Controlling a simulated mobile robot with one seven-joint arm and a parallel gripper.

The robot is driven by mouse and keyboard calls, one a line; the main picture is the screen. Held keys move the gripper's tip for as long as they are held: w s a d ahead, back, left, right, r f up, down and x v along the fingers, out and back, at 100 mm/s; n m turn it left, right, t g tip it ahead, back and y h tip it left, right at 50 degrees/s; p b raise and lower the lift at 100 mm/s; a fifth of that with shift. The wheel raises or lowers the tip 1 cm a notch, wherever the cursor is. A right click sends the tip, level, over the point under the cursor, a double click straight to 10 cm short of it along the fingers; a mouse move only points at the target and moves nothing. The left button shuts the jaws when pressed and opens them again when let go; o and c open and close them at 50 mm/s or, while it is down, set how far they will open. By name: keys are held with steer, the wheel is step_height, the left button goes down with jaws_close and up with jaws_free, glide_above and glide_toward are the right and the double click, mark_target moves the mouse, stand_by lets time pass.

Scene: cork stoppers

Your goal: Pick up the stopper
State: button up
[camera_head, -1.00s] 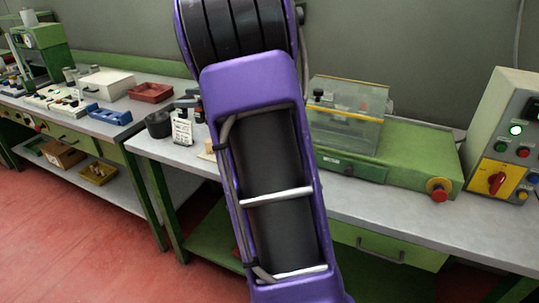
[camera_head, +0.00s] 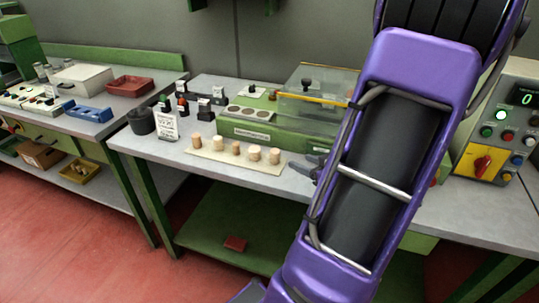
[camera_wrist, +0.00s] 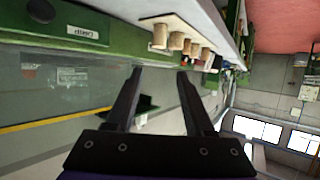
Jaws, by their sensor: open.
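Several cork stoppers stand upright in a row on a pale board (camera_head: 262,165) at the front of the grey bench; one is the middle stopper (camera_head: 236,148). In the wrist view the same row of stoppers (camera_wrist: 177,41) hangs near the top, beyond the fingertips. My gripper (camera_wrist: 160,70) is open and empty, its two dark fingers apart. In the head view my gripper (camera_head: 312,170) is partly hidden by my purple arm, with dark fingers showing just right of the board. The fingers are apart from the stoppers.
A green machine (camera_head: 270,128) with a clear cover (camera_head: 318,85) stands behind the board. A small white sign (camera_head: 166,127) and a black cup (camera_head: 141,120) stand to the left. A control box (camera_head: 500,130) is at the right. The bench front left is clear.

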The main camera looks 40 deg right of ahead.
steer(key=s, duration=0.1)
steer(key=b, duration=0.2)
glide_toward(278, 153)
steer(key=x, duration=0.5)
steer(key=shift+w+f, duration=0.15)
steer(key=shift+f, duration=0.05)
steer(key=shift+b+x, duration=0.75)
steer(key=shift+x, duration=2.35)
steer(key=shift+r, duration=0.1)
jaws_close()
